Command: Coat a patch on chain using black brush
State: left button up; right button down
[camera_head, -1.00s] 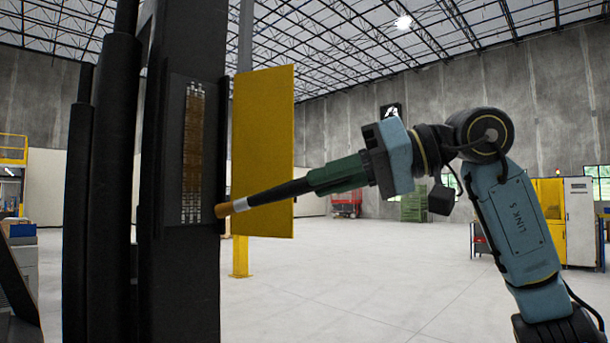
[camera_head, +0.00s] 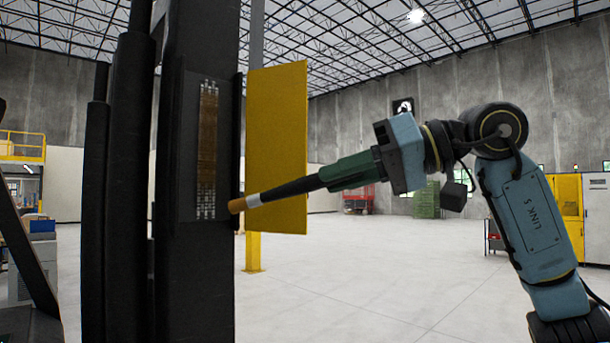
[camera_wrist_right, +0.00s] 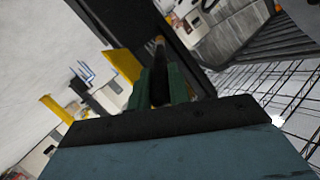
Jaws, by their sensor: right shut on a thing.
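The chain (camera_head: 208,200) runs vertically in a recess of the black mast. Its long middle stretch is brown, while metallic links show at the top and bottom. The black brush (camera_head: 290,188) has a silver band and a tan bristle tip, which points left beside the chain's lower end. The tip overlaps the mast's right edge; I cannot tell whether it touches anything. My right gripper (camera_head: 325,177), with green fingers, is shut on the brush's handle. In the right wrist view the brush (camera_wrist_right: 159,44) extends forward between the green fingers. My left gripper is not in view.
The black mast (camera_head: 190,285) stands left of the brush, with dark vertical cylinders (camera_head: 130,180) beside it. Open grey floor (camera_head: 380,270) lies to the right, with green crates (camera_head: 426,200) far back.

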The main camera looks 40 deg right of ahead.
aim_at(301, 151)
jog(key=w, duration=0.1)
jog(key=w+p, duration=0.1)
jog(key=w, duration=0.1)
jog(key=w+p, duration=0.1)
jog(key=w, duration=0.1)
jog(key=shift+w+a+r, duration=0.1)
jog(key=shift+w+a, duration=0.15)
jog(key=shift+w+p, duration=0.35)
jog(key=shift+w, duration=0.35)
jog(key=shift+w+a+p, duration=0.1)
jog(key=shift+w+p, duration=0.35)
jog(key=shift+w, duration=0.35)
notch_tip(301, 151, up, 4)
jog(key=p, duration=0.4)
jog(key=shift+s, duration=0.1)
notch_tip(301, 151, down, 4)
jog(key=b, duration=0.3)
dwell(0.4)
